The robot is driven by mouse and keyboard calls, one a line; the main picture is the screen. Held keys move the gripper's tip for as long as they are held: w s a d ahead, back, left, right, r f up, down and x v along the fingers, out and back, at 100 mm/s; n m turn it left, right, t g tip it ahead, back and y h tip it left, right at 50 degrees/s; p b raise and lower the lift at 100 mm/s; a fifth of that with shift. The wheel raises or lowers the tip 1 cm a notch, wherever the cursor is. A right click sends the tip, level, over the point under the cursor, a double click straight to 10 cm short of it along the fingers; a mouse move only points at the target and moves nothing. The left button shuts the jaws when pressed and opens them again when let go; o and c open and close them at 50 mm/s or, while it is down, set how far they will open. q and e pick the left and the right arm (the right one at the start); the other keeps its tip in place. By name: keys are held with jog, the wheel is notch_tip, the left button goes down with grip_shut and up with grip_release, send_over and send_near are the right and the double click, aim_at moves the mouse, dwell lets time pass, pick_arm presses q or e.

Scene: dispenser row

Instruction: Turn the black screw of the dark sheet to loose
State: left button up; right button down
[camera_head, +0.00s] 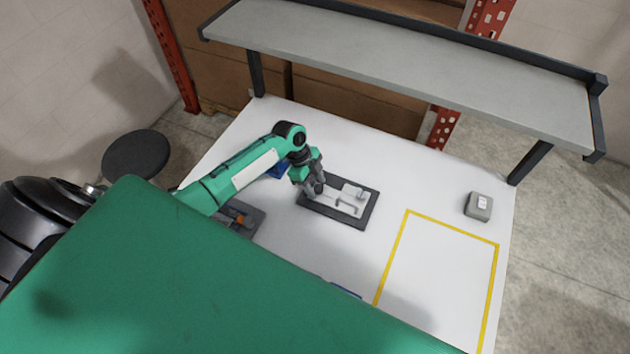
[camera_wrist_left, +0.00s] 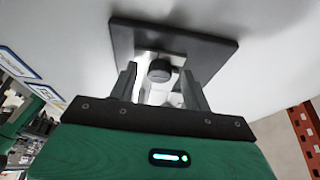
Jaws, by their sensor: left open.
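The dark sheet (camera_head: 362,216) lies flat on the white table and carries light metal fittings. It also fills the upper middle of the left wrist view (camera_wrist_left: 215,50). The black screw (camera_wrist_left: 160,71) is a round dark knob on a light metal part of the sheet. My left gripper (camera_head: 316,190) is over the left end of the sheet. In the left wrist view its two fingers (camera_wrist_left: 160,85) are apart, one on each side of the screw, with gaps visible. In the head view the gripper largely hides the screw. My right gripper is not in view.
Another dark plate (camera_head: 252,217) with an orange part lies left of the sheet, partly behind my arm. A small grey box (camera_head: 478,206) stands at the right. A yellow outlined area (camera_head: 440,270) is empty. A grey shelf (camera_head: 400,70) spans the back.

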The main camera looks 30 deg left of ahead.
pick_arm(q)
jog(key=c, duration=1)
